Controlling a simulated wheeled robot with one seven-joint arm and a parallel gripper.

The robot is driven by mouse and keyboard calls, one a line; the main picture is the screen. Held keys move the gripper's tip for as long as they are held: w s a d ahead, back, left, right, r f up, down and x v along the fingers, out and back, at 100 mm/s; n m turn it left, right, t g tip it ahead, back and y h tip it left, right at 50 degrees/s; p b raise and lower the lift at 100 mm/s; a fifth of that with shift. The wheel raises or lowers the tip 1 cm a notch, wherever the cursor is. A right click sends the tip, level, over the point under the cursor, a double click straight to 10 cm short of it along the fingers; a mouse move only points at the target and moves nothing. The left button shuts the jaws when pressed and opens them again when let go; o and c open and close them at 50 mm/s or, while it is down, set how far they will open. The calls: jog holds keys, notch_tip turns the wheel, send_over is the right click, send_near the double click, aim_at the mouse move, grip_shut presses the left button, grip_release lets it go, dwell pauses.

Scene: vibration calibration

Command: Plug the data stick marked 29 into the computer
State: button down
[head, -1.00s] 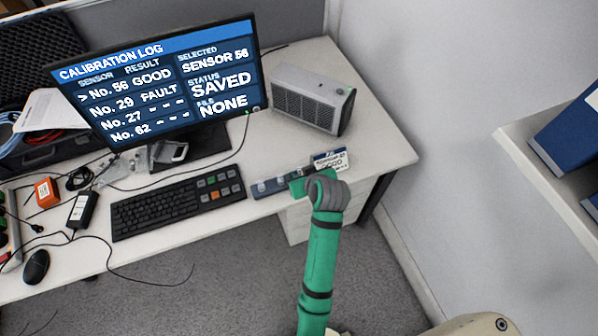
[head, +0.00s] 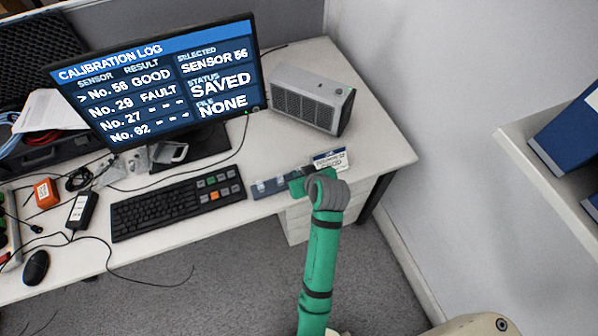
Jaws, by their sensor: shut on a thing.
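The computer (head: 308,103) is a grey box with a dark grille front, standing on the desk right of the monitor. A dark blue strip-like holder (head: 261,190) lies at the desk's front edge, with small pale-labelled pieces on it, too small to read. My green gripper (head: 298,184) is low over the holder's right part, in front of the computer. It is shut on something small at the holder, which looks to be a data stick. My wrist hides the fingertips and most of what they hold, and I cannot read a 29 there.
A small white sign (head: 330,160) stands just behind my gripper. The monitor (head: 165,85) lists No. 29 as FAULT and file NONE. A keyboard (head: 175,205) lies left of the holder. Bare desk (head: 375,150) is free at the right, beside the wall.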

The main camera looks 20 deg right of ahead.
jog(key=shift+r, duration=0.85)
dwell(0.9)
jog(key=shift+r, duration=1.6)
